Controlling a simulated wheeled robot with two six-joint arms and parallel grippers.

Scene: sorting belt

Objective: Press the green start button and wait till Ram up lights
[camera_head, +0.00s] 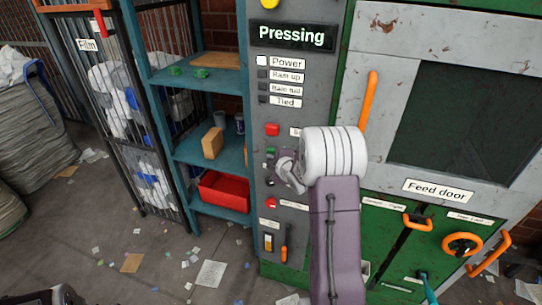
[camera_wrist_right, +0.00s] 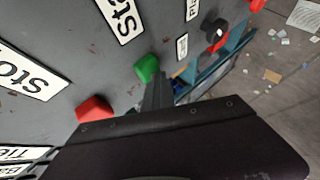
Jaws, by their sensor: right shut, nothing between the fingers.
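The grey control panel (camera_head: 296,112) stands upright under a "Pressing" sign. On it the Power lamp (camera_head: 262,61) is lit white, and the Ram up lamp (camera_head: 262,74) is dark. The green start button (camera_head: 270,152) is partly visible beside my right gripper (camera_head: 274,168). In the right wrist view the green button (camera_wrist_right: 147,68) stands out from the panel, with the shut, empty fingertips (camera_wrist_right: 155,88) right at its edge. I cannot tell whether they touch it.
A red button (camera_head: 272,129) is above the green one, and another red one (camera_head: 271,203) is below. A teal shelf (camera_head: 205,150) with a red bin (camera_head: 223,192) stands left. The feed door (camera_head: 385,70) with orange handles is right. Scraps litter the floor.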

